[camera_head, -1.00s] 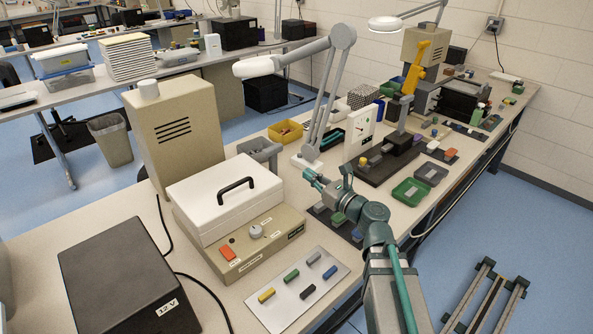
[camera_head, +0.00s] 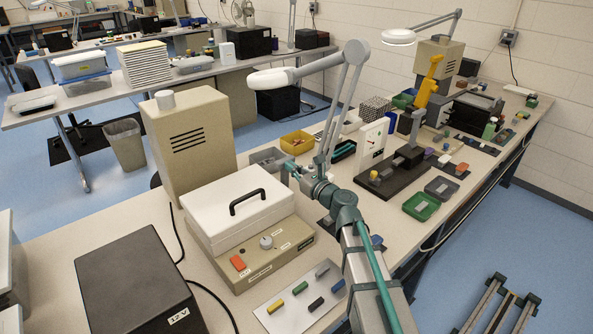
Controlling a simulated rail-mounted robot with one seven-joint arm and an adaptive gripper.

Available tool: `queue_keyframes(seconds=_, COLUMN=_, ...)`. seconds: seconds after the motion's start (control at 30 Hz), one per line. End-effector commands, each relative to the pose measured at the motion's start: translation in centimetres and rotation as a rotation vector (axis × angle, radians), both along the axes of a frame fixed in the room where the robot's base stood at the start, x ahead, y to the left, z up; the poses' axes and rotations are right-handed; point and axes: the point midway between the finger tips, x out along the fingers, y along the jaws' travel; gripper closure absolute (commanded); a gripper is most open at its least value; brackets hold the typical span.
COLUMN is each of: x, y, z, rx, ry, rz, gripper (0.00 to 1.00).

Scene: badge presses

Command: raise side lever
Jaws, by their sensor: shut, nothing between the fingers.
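A yellow lever (camera_head: 428,88) stands up steeply on the side of a beige press (camera_head: 437,62) at the far right of the bench. I see no other clear lever, and I cannot tell for sure that this is the side lever. My gripper (camera_head: 290,169) is shut and empty. It is beside the lamp's lower arms, behind the right side of the white-lidded unit, well to the left of the yellow lever and nearer. My wrist and arm hide part of the bench there.
The white-lidded unit (camera_head: 239,206) and a tall beige housing (camera_head: 189,138) stand left of my arm. A desk lamp (camera_head: 340,110) rises close by my gripper. A dark base with a gauge (camera_head: 373,142), a green tray (camera_head: 421,206) and a grey tray (camera_head: 441,188) lie to the right.

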Motion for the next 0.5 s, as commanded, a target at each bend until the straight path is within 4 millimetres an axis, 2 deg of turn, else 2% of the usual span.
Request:
queue_keyframes(seconds=0.27, x=0.0, y=0.0, z=0.0, rx=0.000, ry=0.000, rz=0.000, gripper=1.00)
queue_keyframes(seconds=0.5, x=1.6, y=1.4, z=0.4, rx=0.001, ry=-0.001, rz=0.001, gripper=1.00)
